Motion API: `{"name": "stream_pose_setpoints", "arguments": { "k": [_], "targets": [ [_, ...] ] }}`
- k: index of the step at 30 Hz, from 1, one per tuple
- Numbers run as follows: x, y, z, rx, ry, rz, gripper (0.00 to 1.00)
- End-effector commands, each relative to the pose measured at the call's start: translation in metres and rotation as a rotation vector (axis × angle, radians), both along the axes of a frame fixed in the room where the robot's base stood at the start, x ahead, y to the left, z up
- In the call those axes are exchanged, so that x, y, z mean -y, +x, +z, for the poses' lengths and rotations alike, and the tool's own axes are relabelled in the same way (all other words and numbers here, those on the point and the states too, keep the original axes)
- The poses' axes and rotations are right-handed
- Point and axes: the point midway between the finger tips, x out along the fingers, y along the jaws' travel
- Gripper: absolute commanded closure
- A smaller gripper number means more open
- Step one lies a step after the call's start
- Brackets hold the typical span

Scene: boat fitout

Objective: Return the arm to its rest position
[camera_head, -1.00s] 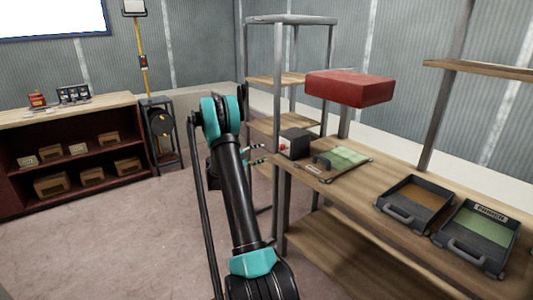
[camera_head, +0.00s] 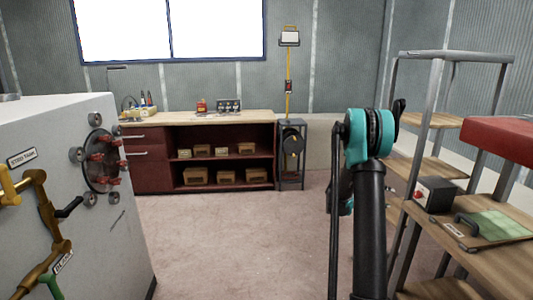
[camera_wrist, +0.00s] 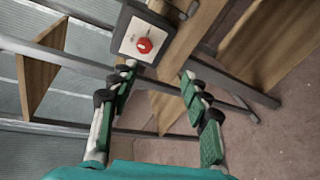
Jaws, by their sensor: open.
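My arm stands raised at the right of the head view, its black link running up to a teal and black elbow joint. My gripper (camera_wrist: 160,85) shows in the wrist view with its two fingers spread apart and nothing between them. Beyond the fingertips in that view are a grey box with a red button (camera_wrist: 143,45) and a wooden bench edge. In the head view my gripper is mostly hidden behind the arm.
At right is a wooden bench (camera_head: 492,262) with the red-button box (camera_head: 434,194) and a green-topped clipboard-like case (camera_head: 490,225), beside a metal shelf rack (camera_head: 438,58). A large grey cabinet (camera_head: 75,180) with valves stands at left. The floor (camera_head: 230,235) between is clear.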

Motion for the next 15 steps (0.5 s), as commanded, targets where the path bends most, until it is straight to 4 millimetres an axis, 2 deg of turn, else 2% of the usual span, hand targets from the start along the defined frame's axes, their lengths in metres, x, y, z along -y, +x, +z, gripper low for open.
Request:
{"name": "stream_pose_setpoints", "arguments": {
  "k": [6, 15],
  "targets": [
    [-0.051, -0.049, 0.009, 0.098, 0.23, 0.021, 0.53],
    [-0.131, -0.129, 0.004, 0.216, 0.555, 0.022, 0.53]
  ]
}}
